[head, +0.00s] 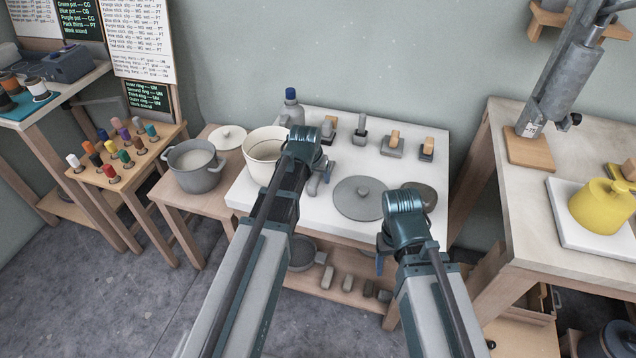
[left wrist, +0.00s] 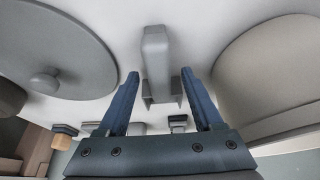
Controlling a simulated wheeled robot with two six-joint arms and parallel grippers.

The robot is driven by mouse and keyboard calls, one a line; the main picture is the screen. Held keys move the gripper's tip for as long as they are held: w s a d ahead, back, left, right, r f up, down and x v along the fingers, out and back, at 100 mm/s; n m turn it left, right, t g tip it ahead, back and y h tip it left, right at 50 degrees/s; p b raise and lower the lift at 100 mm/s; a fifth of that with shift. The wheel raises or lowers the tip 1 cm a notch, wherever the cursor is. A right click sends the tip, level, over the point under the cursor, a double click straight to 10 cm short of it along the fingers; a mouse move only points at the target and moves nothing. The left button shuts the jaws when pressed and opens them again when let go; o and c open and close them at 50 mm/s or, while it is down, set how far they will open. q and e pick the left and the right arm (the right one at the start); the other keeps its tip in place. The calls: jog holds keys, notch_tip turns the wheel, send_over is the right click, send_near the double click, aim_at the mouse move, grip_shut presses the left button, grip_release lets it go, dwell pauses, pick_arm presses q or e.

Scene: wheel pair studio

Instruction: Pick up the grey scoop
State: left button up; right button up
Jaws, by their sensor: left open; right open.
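The grey scoop (left wrist: 156,48) lies on the white table top in the left wrist view, with a long blocky handle and a wider, bracket-like end. My left gripper (left wrist: 160,74) is open, with one blue finger on each side of the scoop's wider end and a visible gap on both sides. In the head view my left wrist covers most of this spot, between the cream pot and the grey lid. My right gripper (head: 380,264) is open and empty, low at the table's front edge; its fingers are mostly hidden by my wrist.
The cream pot (head: 262,146) stands close on the left. The round grey lid (head: 351,199) lies on the right. A bottle (head: 291,108) and several small blocks with wooden parts (head: 393,144) stand at the back. A grey pot (head: 196,172) stands on the lower side table.

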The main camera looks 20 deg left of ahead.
aim_at(317, 174)
pick_arm(q)
jog(key=shift+w+f, duration=0.15)
jog(key=shift+f, duration=0.3)
jog(key=shift+r, duration=0.15)
pick_arm(e)
jog(key=shift+f, duration=0.35)
pick_arm(q)
grip_shut()
pick_arm(e)
jog(key=shift+r, duration=0.1)
pick_arm(q)
notch_tip(317, 174, up, 10)
jog(key=p, duration=1)
pick_arm(e)
notch_tip(317, 174, up, 10)
